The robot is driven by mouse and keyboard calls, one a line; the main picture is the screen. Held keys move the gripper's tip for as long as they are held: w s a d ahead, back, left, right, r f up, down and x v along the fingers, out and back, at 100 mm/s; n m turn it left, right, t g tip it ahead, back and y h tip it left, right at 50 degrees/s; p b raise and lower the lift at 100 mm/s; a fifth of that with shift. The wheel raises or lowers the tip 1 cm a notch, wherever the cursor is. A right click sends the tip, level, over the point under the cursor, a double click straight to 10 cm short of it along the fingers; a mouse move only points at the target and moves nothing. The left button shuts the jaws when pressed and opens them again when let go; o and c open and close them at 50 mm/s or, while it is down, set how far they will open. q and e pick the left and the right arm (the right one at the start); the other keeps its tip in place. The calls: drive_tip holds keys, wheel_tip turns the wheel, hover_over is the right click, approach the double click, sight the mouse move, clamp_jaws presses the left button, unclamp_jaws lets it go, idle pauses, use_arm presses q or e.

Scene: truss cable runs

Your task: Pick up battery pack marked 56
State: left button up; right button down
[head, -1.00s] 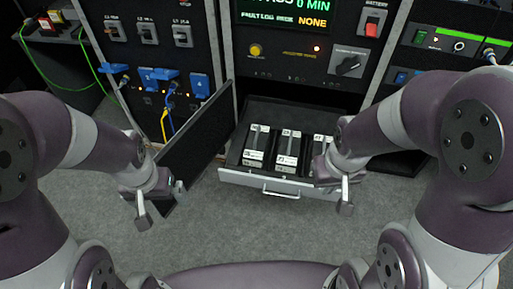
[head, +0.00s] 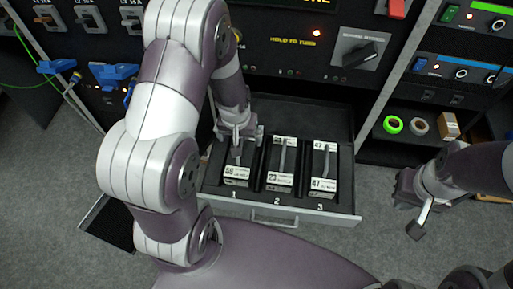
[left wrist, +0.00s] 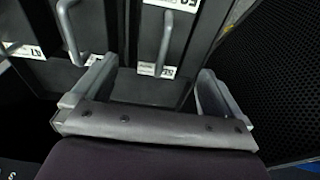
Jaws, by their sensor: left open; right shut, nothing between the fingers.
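The open drawer (head: 290,213) holds three dark battery packs with raised handles. The pack in slot 1 (head: 237,172), at the left, has a white label that looks like 56. My left gripper (head: 237,142) is open above the far end of this pack and hides its far label. In the left wrist view, the slot 1 pack's handle (left wrist: 165,45) shows beyond and between the spread fingers of my left gripper (left wrist: 155,72), apart from them. My right gripper (head: 416,222) is shut and empty, right of the drawer.
Slot 2 holds a pack labelled 23 (head: 279,180); slot 3 holds one labelled 47 (head: 323,184). A dark door panel (head: 108,222) stands open left of the drawer. A shelf at right holds a green tape roll (head: 392,125). Cabinet panels rise behind.

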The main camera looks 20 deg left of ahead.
use_arm(q)
drive_tip(key=f+b, duration=0.1)
drive_tip(key=f, duration=0.2)
drive_tip(key=f+b, duration=0.1)
drive_tip(key=f, duration=0.3)
drive_tip(key=f+b, duration=0.2)
drive_tip(key=f, duration=0.1)
drive_tip(key=shift+w+a+f, duration=0.2)
drive_tip(key=shift+a+f, duration=0.05)
drive_tip(key=shift+f, duration=0.15)
drive_tip(key=shift+w+f, duration=0.1)
drive_tip(key=shift+f, duration=0.1)
drive_tip(key=shift+r, duration=0.1)
drive_tip(key=c, duration=1.7)
